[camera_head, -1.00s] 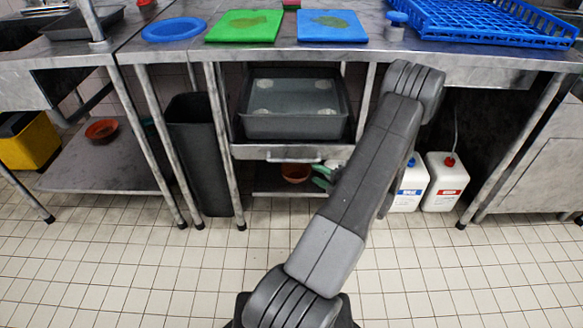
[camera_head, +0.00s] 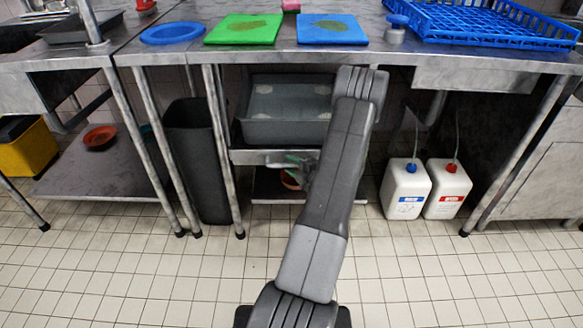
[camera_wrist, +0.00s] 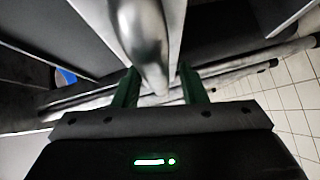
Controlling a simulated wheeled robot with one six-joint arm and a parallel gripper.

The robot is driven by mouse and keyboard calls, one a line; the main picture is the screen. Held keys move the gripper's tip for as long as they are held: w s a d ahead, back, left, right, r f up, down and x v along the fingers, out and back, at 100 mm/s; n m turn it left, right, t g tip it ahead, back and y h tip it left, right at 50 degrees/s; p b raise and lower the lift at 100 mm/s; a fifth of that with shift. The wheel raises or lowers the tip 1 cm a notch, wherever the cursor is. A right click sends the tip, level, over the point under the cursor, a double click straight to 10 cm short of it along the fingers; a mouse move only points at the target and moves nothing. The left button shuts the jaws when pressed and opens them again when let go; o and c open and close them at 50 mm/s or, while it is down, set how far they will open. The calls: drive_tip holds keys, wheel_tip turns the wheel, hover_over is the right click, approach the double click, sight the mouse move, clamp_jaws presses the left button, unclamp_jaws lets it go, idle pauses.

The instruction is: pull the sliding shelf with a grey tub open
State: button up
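The sliding shelf (camera_head: 250,157) is a metal shelf under the worktable, with a grey tub (camera_head: 285,130) standing on it. My arm hides its right part and most of its front handle. My gripper (camera_head: 298,161), with green fingers, is at the shelf's front, partly hidden by my arm. In the wrist view the rounded metal handle (camera_wrist: 141,35) reaches down toward the space between the two green fingers of my gripper (camera_wrist: 160,88). The fingers stand apart on either side of it, with a gap showing at the right finger.
A dark bin (camera_head: 197,160) stands left of the shelf. Two white canisters, one with a blue cap (camera_head: 406,190) and one with a red cap (camera_head: 448,190), stand right on the floor. An orange bowl (camera_head: 290,180) sits below the shelf. The tiled floor in front is clear.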

drive_tip(key=shift+w, duration=0.1)
clamp_jaws()
